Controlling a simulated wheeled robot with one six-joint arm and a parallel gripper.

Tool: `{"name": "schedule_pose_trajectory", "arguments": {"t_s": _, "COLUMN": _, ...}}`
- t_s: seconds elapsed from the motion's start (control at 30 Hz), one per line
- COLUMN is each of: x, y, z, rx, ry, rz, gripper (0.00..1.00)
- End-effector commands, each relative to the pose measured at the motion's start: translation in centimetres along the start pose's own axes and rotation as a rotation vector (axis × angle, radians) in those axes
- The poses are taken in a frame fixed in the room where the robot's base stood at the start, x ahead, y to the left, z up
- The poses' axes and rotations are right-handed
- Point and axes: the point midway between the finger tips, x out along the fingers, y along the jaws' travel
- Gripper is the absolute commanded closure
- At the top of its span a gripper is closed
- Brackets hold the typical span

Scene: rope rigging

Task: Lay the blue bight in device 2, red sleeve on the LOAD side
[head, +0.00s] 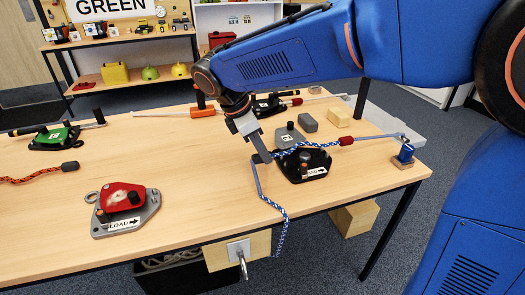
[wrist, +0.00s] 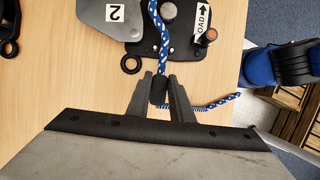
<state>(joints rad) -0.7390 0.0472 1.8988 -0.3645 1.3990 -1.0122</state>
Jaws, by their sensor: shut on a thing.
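Device 2 lies open on the right of the table. Its grey plate (head: 289,136) is swung aside, and its black base (head: 318,160) carries a LOAD label (head: 316,171) with the arrow pointing right. The blue-white rope (head: 292,152) crosses over the base; I cannot tell how it sits around the post. Its red sleeve (head: 346,141) is right of the base, on the arrow's side. My gripper (head: 260,158) is shut on the rope just left of the base. In the wrist view the fingers (wrist: 160,92) pinch the rope (wrist: 163,45), beside the plate marked 2 (wrist: 110,13).
The rope's tail (head: 283,240) hangs over the front table edge. A red device (head: 124,197) lies front left and a green device (head: 57,137) far left. Loose blocks (head: 338,117) lie behind device 2. The table's middle is clear.

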Motion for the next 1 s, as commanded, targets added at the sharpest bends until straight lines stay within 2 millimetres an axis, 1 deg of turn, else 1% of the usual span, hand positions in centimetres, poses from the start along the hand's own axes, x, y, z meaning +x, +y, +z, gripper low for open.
{"name": "schedule_pose_trajectory", "arguments": {"t_s": 0.47, "x": 0.1, "y": 0.0, "z": 0.0, "rx": 0.000, "ry": 0.000, "rz": 0.000, "gripper": 1.00}}
{"name": "schedule_pose_trajectory", "arguments": {"t_s": 1.0, "x": 1.1, "y": 0.0, "z": -0.5, "rx": 0.000, "ry": 0.000, "rz": 0.000, "gripper": 1.00}}
